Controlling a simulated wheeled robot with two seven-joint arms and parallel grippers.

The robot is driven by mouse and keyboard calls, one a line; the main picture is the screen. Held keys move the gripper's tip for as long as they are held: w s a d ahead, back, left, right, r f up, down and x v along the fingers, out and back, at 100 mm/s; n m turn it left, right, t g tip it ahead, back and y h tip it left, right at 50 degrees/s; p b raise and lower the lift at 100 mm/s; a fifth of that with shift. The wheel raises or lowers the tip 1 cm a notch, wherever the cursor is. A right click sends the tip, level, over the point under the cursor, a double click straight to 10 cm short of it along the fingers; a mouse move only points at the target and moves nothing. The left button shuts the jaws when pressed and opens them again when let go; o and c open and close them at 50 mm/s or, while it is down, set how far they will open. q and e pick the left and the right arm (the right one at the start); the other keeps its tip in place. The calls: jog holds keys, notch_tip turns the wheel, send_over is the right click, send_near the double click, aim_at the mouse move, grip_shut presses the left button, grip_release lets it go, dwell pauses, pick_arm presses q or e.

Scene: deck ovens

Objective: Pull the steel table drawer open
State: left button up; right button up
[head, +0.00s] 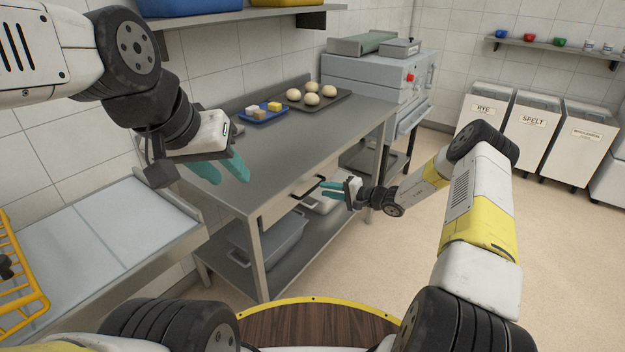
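The steel table (262,157) stands in the middle of the head view. Its drawer front (284,203) is in the table's front edge and looks closed, with a dark bar handle (305,189). My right gripper (323,188) points left, with its teal fingers close to the right end of the handle. The fingers look a little apart; I cannot tell whether they touch the handle. My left gripper (229,178) is open and empty, above the table's left end, with its fingers apart and pointing toward the front.
On the table are a blue tray (263,117) with small blocks and a dark tray (334,103) with dough balls. A grey bin (270,247) stands on the lower shelf. A side counter (105,235) is at left. The floor (375,250) at right is clear.

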aim_at(312, 188)
jog(key=shift+m+t, duration=0.3)
jog(key=shift+m, duration=0.1)
jog(key=w+a+f, duration=0.1)
jog(key=a, duration=0.1)
jog(key=w+a+f, duration=0.1)
jog(key=w, duration=0.1)
jog(key=w+a+f, duration=0.1)
jog(key=w+a, duration=0.1)
jog(key=shift+a+f, duration=0.3)
grip_shut()
dwell(1.0)
